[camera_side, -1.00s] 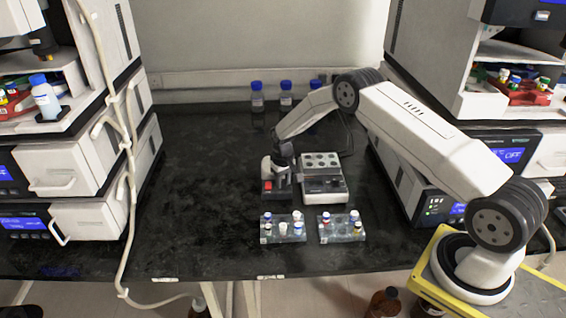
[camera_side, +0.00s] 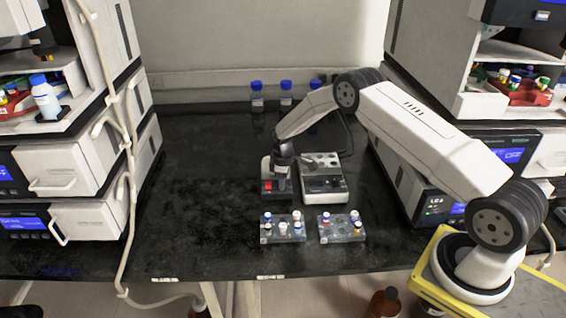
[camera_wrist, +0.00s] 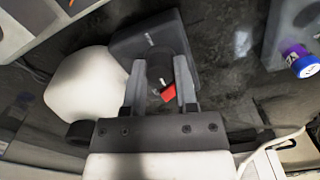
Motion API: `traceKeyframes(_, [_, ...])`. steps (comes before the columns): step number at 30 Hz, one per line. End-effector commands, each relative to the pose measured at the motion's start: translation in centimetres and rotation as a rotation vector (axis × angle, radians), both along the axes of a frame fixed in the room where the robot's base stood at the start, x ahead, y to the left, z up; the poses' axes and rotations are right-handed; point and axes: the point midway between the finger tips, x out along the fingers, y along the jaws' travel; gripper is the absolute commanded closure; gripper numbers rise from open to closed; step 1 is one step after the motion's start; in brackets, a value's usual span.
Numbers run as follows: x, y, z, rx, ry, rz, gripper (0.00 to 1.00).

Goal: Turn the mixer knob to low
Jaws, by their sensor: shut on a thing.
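The mixer is a small dark box (camera_side: 269,196) with a red switch (camera_side: 268,185), left of the heating block in the side view. In the wrist view its dark casing (camera_wrist: 140,36) fills the upper middle, with the red switch (camera_wrist: 168,93) low between my fingers. My gripper (camera_wrist: 160,68) is shut on the dark round knob (camera_wrist: 161,72), one finger on each side. A short white mark shows on the knob and another on the casing. In the side view my gripper (camera_side: 283,180) reaches down onto the mixer and hides the knob.
A heating block (camera_side: 322,185) stands close on the right of the mixer. Two clear racks with capped vials, left (camera_side: 283,234) and right (camera_side: 342,234), sit in front. Blue-capped bottles (camera_side: 286,97) stand behind. The bench on the left is clear.

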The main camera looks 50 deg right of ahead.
Motion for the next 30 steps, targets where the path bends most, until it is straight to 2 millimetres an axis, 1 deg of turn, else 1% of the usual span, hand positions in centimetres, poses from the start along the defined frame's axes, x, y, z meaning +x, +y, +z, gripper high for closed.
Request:
traceKeyframes(14, [0.08,0.02,0.04,-0.001,-0.003,0.020,1.00])
traceKeyframes(15, [0.08,0.02,0.04,-0.001,-0.003,0.020,0.54])
traceKeyframes(17, [0.07,0.02,0.04,-0.001,-0.003,0.020,0.35])
traceKeyframes(18, [0.07,0.02,0.04,0.000,-0.002,0.019,0.29])
traceKeyframes(30, [0.04,0.01,0.24,0.000,-0.001,0.018,0.29])
